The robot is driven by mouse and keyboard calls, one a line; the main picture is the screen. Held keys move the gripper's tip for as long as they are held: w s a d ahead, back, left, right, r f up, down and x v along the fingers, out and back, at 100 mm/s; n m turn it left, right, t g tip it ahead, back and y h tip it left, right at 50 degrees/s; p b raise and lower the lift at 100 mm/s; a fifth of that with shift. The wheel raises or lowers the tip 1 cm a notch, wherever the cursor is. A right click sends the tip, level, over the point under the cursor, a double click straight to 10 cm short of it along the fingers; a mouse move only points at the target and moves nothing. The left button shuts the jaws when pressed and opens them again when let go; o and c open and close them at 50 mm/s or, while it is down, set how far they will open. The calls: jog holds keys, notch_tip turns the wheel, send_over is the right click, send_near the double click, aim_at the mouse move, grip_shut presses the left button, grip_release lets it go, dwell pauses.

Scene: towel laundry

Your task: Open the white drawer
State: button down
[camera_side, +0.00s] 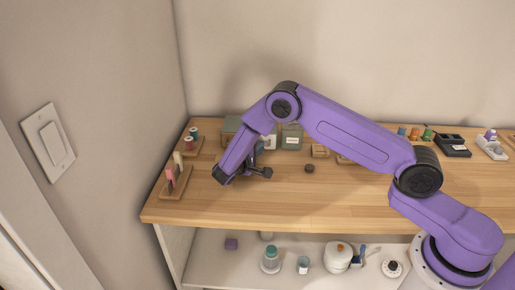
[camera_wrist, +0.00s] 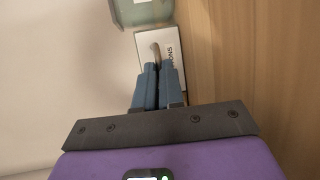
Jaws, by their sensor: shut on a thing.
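The white drawer (camera_wrist: 147,40) shows in the wrist view, with dark lettering ending in "ONS" on its face and a brownish curved handle (camera_wrist: 156,49). My gripper (camera_wrist: 157,66) has its blue fingers close together at the handle, shut on it; the exact contact is partly hidden by the fingers. In the side view my gripper (camera_side: 260,147) is at the small drawer boxes at the back left of the tabletop. A bit of the white drawer (camera_side: 271,142) shows beside it. How far the drawer stands out is hard to tell.
A grey-green box (camera_side: 292,136) with a label stands right of the white drawer. Thread spools (camera_side: 189,142) and a small rack (camera_side: 175,182) lie at the left edge. A dark round thing (camera_side: 309,168) lies on the wooden tabletop (camera_side: 300,200), whose front is clear.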

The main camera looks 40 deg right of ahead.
jog(key=s+a, duration=0.5)
jog(key=shift+s+a, duration=0.2)
jog(key=c, duration=1.2)
grip_release()
jog(key=shift+c, duration=0.2)
jog(key=v, duration=1.7)
jog(key=shift+s+a, duration=0.1)
jog(key=shift+a, duration=0.1)
